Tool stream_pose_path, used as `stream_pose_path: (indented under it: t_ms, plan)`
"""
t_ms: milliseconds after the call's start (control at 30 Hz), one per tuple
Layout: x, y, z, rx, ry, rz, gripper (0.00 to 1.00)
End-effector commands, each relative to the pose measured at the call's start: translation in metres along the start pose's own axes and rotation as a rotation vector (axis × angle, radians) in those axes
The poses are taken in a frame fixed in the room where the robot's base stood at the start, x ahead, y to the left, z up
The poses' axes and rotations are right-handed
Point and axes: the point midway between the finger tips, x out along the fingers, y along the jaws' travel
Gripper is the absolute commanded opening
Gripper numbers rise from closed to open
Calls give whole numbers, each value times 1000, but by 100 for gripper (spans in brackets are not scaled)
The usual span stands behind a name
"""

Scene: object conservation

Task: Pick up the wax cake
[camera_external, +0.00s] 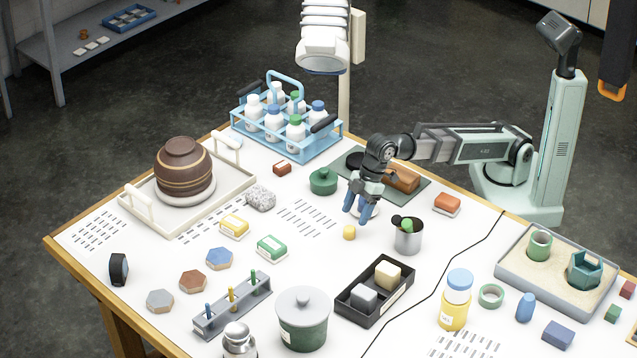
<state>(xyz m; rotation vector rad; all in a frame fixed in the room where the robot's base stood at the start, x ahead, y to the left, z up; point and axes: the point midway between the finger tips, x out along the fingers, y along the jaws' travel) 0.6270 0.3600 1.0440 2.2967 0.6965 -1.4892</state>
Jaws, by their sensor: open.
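A small yellow lump (349,232), which looks like the wax cake, sits on the white table, left of the metal cup. My gripper (357,216) points down just behind and above it in the picture. Its blue fingers are open, with a gap between the tips. The fingers look apart from the yellow lump, though their height above the table is hard to tell. A pale round thing (371,212) shows partly behind the fingers, which hide most of it.
The metal cup (408,238) with a green thing in it stands close on the right. A black tray (375,291) with two blocks lies in front.

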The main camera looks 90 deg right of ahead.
Motion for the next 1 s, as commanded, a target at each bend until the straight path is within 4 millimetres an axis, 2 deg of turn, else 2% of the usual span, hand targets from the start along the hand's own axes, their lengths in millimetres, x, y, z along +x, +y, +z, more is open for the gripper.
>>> stream_pose_path:
  t_ms: [433,733,1000]
  plan:
    - [45,2,4,0,0,-1,67]
    - [48,2,4,1,3,-1,67]
    - [48,2,4,1,2,-1,41]
